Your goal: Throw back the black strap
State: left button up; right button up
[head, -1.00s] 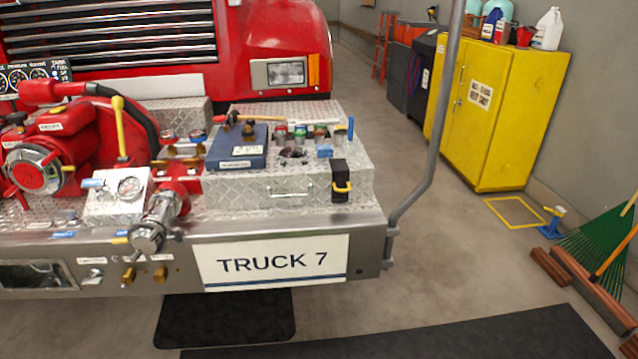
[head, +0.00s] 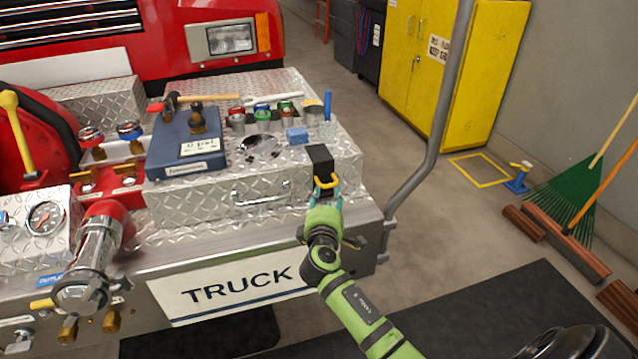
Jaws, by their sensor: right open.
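The black strap (head: 320,158) is a short dark band with a yellow buckle or loop (head: 327,182). It lies over the front right edge of the silver diamond-plate box (head: 180,203) on the truck's bumper. My right gripper (head: 326,194) is open, with its teal fingers at the yellow loop just below the strap. The hand hides the strap's lower end, and I cannot tell whether the fingers touch the loop. My left gripper is not in view.
A blue case (head: 172,160), several small capped containers and a blue block (head: 297,135) sit on the box lid. A grey upright pipe (head: 437,135) stands to the right of the bumper. Pump valves and a gauge (head: 46,218) crowd the left.

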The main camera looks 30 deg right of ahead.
aim_at(329, 185)
jog(key=shift+x, duration=2.7)
jog(key=shift+c, duration=0.4)
grip_shut()
